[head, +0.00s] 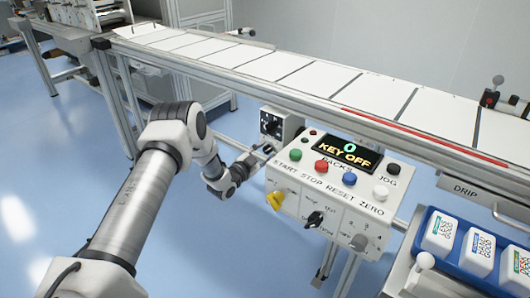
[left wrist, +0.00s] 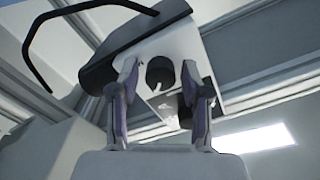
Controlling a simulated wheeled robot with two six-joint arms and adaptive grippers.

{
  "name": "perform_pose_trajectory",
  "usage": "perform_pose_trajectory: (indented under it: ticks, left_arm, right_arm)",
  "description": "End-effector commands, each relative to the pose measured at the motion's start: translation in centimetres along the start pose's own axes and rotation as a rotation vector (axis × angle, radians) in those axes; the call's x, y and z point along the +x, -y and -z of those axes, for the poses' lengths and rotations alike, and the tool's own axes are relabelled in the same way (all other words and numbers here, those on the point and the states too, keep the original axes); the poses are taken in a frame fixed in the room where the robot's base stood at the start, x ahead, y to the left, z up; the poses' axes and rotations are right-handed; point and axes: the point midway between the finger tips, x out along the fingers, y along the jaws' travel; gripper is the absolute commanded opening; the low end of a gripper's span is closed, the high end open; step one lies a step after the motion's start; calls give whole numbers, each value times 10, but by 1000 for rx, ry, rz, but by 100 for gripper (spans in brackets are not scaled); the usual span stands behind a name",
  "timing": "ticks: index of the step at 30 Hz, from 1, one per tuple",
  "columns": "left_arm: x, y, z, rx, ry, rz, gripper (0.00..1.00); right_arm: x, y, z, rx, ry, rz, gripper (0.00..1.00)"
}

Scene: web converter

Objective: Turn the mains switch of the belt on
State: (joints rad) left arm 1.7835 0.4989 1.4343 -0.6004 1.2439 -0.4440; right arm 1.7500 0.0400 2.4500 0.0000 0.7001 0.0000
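The mains switch seems to be the black rotary knob on the small white box (head: 283,125) beside the belt frame in the head view. In the left wrist view a round black knob (left wrist: 160,72) with a white mark sits on a pale box, between and beyond my fingers. My left gripper (head: 264,151) is just below and left of the small box. In the left wrist view its two fingers (left wrist: 160,100) are apart with nothing gripped; contact with the knob cannot be told. My right gripper is in neither view.
The control box (head: 315,185) stands right of my left gripper, with coloured buttons, a yellow key switch (head: 276,200) and knobs. Its display (head: 347,153) reads KEY OFF. The belt (head: 290,70) runs above. A blue tray (head: 437,258) holds white packs. Floor at left is clear.

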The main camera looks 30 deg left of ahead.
Motion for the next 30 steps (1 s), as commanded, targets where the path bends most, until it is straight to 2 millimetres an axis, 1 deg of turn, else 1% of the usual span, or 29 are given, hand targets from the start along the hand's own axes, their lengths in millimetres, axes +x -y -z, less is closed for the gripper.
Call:
perform_pose_trajectory:
  ticks: [8, 11, 14, 21, 24, 27, 30]
  left_arm:
    - [0, 0, 0, -1, 0, 1, 55]
    - [-6, 1, 0, -2, 1, 2, 55]
    - [-23, 1, -1, -4, 2, 1, 55]
    - [-84, 1, -1, -5, 3, 3, 55]
    - [-104, 1, -1, -4, 2, 3, 55]
    - [-116, 0, 0, -3, 1, 1, 55]
    - [-120, 0, 0, -1, 0, 1, 55]
  right_arm:
    - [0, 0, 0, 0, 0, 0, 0]
    - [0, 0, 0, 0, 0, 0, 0]
    - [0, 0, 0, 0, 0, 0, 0]
    - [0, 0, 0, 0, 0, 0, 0]
    - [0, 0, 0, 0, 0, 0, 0]
    - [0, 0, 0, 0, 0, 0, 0]
    - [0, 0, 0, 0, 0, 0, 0]
